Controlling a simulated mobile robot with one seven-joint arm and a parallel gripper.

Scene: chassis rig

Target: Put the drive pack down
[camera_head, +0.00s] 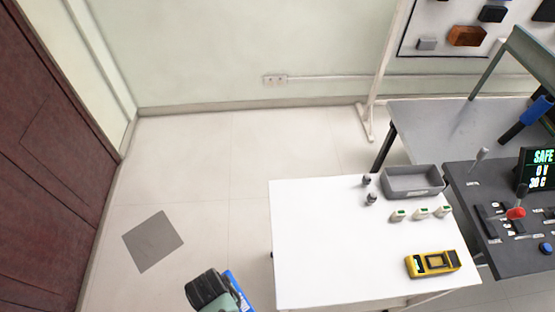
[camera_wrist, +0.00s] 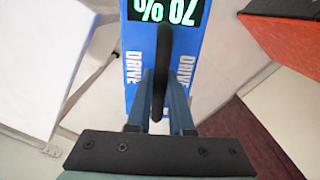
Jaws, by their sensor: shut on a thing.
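The drive pack (camera_wrist: 196,62) is a blue box with white DRIVE lettering and a lit display reading 70 %. In the wrist view my gripper (camera_wrist: 163,76) is shut on its black handle, with a finger on each side. In the head view a sliver of the blue pack (camera_head: 240,293) shows beside my dark and green wrist at the bottom edge, left of the white table. Most of the pack is hidden or out of frame there, and its underside does not show.
A grey square (camera_head: 153,241) lies on the open floor at left, near the dark red door (camera_head: 45,130). The white table (camera_head: 325,235) bears a grey tray (camera_head: 412,193), small parts and a yellow meter (camera_head: 432,263). A dark console (camera_head: 475,225) with a SAFE display stands at right.

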